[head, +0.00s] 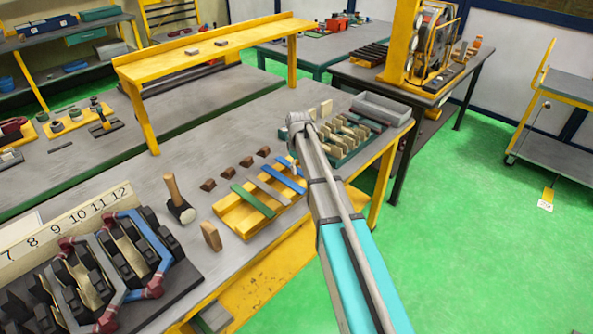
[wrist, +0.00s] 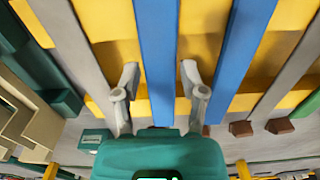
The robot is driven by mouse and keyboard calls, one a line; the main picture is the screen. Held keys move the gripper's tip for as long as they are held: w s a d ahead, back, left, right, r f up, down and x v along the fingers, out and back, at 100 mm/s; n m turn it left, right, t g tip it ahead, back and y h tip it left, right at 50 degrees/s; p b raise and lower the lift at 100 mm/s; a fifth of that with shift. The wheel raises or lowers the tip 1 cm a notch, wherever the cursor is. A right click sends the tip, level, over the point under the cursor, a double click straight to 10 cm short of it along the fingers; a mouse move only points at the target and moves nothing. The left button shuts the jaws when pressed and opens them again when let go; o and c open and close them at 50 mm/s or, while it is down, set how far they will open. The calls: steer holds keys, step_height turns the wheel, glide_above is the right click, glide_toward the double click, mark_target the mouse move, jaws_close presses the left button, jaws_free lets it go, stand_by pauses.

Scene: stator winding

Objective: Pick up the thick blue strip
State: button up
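In the wrist view, a blue strip (wrist: 157,35) runs between the two open fingers of my gripper (wrist: 159,72), with a gap on each side. A second blue strip (wrist: 238,55) lies to its right, outside the fingers. I cannot tell from these views which blue strip is thicker. The strips lie across a yellow rack (wrist: 206,20), which also shows in the head view (head: 238,217). My gripper is empty.
A grey strip (head: 268,190) and a green strip (head: 253,200) lie on the same rack. Several brown blocks (head: 246,161) sit behind it. A mallet (head: 178,199) stands to the left, and a tray of pale pieces (head: 349,136) is beyond my arm.

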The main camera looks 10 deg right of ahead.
jaws_close()
steer(key=shift+r+p, duration=1.3)
steer(key=s+a+r+p, duration=0.3)
steer(key=s+r+p, duration=0.7)
steer(key=s, duration=0.3)
steer(key=shift+s+a+r, duration=0.2)
steer(key=shift+s+a, duration=0.05)
steer(key=shift+a, duration=0.15)
steer(key=shift+f, duration=0.1)
